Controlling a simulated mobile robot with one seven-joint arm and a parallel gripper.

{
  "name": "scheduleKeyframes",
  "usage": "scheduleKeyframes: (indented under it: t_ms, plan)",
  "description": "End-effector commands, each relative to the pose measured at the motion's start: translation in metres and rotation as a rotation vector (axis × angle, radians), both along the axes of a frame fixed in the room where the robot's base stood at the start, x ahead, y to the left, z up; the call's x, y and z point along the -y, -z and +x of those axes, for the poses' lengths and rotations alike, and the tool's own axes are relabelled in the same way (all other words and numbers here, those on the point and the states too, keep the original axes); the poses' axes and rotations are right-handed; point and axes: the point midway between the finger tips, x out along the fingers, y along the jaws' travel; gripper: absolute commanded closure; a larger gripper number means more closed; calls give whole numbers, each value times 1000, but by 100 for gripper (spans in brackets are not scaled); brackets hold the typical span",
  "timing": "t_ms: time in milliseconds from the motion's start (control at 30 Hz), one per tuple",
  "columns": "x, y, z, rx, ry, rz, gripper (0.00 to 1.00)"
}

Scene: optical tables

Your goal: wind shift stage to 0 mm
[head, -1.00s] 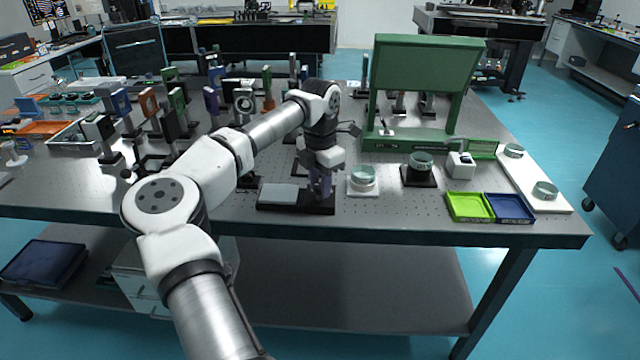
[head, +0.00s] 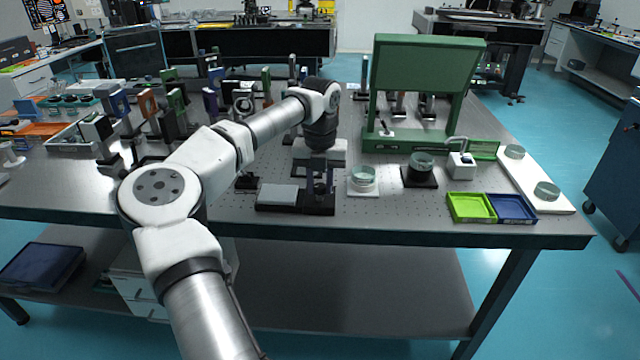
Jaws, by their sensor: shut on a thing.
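The shift stage (head: 278,193) sits near the table's front edge in the head view, a low dark base with a pale grey plate on its left part. My gripper (head: 319,188) points straight down at the stage's right end. Its fingers are shut on a small dark knob there, which they mostly hide. No scale or reading on the stage is legible at this size.
Round glass pieces on a white mount (head: 363,187) and a black mount (head: 419,178) stand to the right. Beyond are a green tray (head: 470,218), a blue tray (head: 512,219) and a large green frame (head: 375,90). Optic posts crowd the table's left and back.

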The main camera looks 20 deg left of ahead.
Motion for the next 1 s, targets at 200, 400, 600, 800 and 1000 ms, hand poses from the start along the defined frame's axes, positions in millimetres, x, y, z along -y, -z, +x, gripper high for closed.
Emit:
scheduleKeyframes:
  t_ms: [200,400,600,800,1000]
  plan:
    - [0,0,0,-1,-50,1,96]
    - [0,0,0,-1,-63,1,96]
    - [0,0,0,-1,-62,1,96]
    - [0,0,0,-1,-61,1,56]
    - [0,0,0,-1,-60,0,51]
